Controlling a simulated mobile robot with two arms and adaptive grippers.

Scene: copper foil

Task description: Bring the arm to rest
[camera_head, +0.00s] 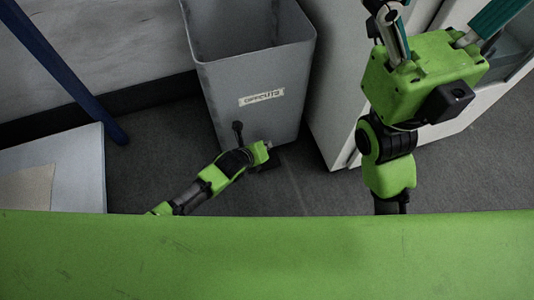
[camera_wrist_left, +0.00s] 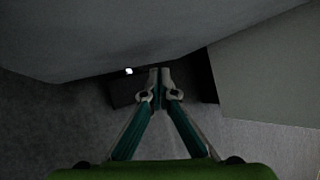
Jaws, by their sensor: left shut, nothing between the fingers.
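My left arm (camera_head: 215,180) comes in from the lower left, low in front of a grey bin. My left gripper (camera_head: 268,158) is at its end, near the foot of the bin; its fingers are hardly visible in the head view. In the left wrist view the two teal and grey fingers (camera_wrist_left: 159,80) meet at their tips, shut with nothing between them. My right gripper (camera_head: 440,22) is raised at the upper right, close to the head camera. Its two fingers are spread wide apart and empty, with tips cut off by the top edge.
The grey bin (camera_head: 225,90) is labelled OFFCUTS. A pale cabinet (camera_head: 335,95) stands right of it. A light panel (camera_head: 75,170) and a blue bar (camera_head: 60,70) are at the left. A green surface (camera_head: 270,255) crosses the bottom. Dark floor (camera_head: 150,165) is clear left of the arm.

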